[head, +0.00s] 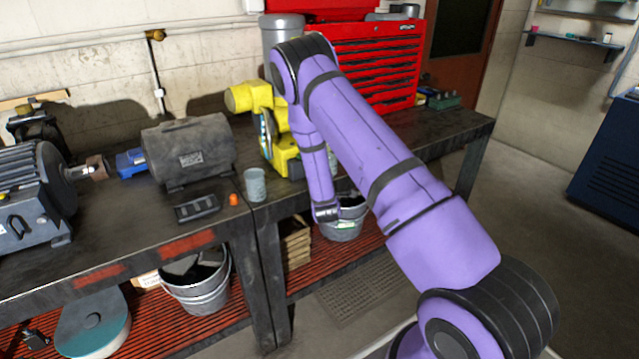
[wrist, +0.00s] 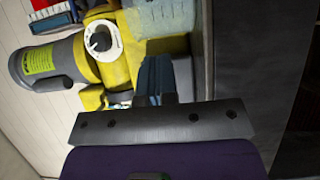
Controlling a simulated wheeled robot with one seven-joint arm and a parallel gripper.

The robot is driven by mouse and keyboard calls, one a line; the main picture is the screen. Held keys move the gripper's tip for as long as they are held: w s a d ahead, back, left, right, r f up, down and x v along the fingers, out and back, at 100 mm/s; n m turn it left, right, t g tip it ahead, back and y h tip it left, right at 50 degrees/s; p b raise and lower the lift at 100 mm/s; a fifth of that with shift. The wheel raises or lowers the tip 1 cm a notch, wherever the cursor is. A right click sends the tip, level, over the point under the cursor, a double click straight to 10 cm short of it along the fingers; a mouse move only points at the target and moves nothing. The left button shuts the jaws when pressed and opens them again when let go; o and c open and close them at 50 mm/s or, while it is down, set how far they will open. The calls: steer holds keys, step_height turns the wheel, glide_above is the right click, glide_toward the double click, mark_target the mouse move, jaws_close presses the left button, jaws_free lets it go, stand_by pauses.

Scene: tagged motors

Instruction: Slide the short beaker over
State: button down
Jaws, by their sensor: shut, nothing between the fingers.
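The short beaker (head: 255,184) is a small grey-blue cylinder standing upright near the front edge of the workbench (head: 110,237). My gripper (head: 326,214) hangs to the right of the beaker and apart from it, by the bench's front edge. In the wrist view my gripper (wrist: 157,68) shows its dark fingers shut together, with nothing held. A pale grey speckled thing (wrist: 160,18) lies beyond the fingertips there; I cannot tell whether it is the beaker.
A yellow machine (head: 248,98) stands behind the beaker. A grey motor (head: 189,150), a black tray (head: 197,207) and an orange piece (head: 233,199) are to its left. A red tool chest (head: 372,68) stands at the back. Metal buckets (head: 198,290) sit on the lower shelf.

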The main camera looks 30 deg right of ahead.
steer(key=shift+w+d, duration=0.2)
steer(key=shift+d, duration=0.4)
steer(key=shift+w+d, duration=0.2)
steer(key=shift+d, duration=0.35)
steer(key=shift+d, duration=0.1)
steer(key=shift+w+d, duration=0.3)
steer(key=shift+d, duration=0.55)
steer(key=shift+w+d, duration=0.3)
steer(key=shift+d, duration=0.55)
